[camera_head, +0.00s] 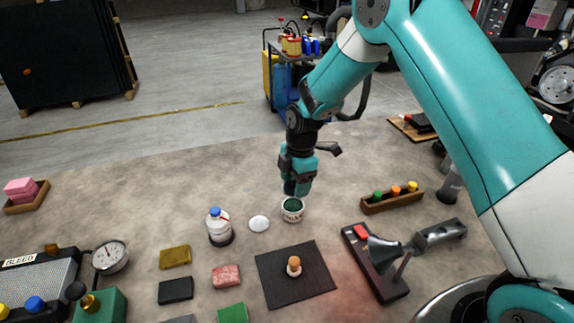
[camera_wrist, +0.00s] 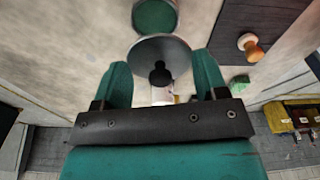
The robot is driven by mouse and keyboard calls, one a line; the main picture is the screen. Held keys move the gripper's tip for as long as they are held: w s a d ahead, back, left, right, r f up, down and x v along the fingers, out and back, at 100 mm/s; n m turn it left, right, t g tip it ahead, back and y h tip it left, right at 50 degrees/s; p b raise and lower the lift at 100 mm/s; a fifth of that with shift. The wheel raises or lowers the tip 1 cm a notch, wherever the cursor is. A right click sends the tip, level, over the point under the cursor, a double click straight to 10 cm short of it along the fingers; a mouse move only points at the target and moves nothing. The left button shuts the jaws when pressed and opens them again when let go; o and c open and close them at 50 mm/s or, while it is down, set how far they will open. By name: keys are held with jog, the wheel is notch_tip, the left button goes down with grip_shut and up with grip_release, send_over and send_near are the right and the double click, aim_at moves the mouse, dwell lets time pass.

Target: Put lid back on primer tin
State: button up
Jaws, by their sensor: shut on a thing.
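The primer tin (camera_head: 292,214) stands open on the bench, pale outside with green inside. Its green round mouth also shows at the top of the wrist view (camera_wrist: 154,14). My gripper (camera_head: 297,193) points down just above the tin in the head view. In the wrist view my gripper (camera_wrist: 160,68) is shut on the lid (camera_wrist: 150,48), a grey disc with a black knob between the teal fingers. The lid overlaps the near edge of the tin's mouth there, so it is not squarely over it. In the head view I cannot make out the held lid.
A pale round disc (camera_head: 259,223) lies left of the tin, with a white blue-capped bottle (camera_head: 218,226) beyond it. A dark mat (camera_head: 275,287) bearing a wooden-knobbed piece (camera_head: 294,266) is in front. A wooden rack (camera_head: 392,201) and a grey lamp-like tool (camera_head: 384,252) stand right.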

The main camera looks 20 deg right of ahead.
aim_at(293, 205)
jog(key=shift+w+f, duration=0.15)
jog(key=shift+w, duration=0.15)
jog(key=shift+f+b, duration=2.1)
jog(key=shift+f, duration=0.95)
jog(key=shift+f+b, duration=0.1)
jog(key=shift+b, duration=0.2)
jog(key=shift+s, duration=0.1)
jog(key=o, duration=1)
jog(key=shift+o, duration=0.3)
jog(key=shift+r+p, duration=2.3)
jog(key=shift+r, duration=1.25)
grip_shut()
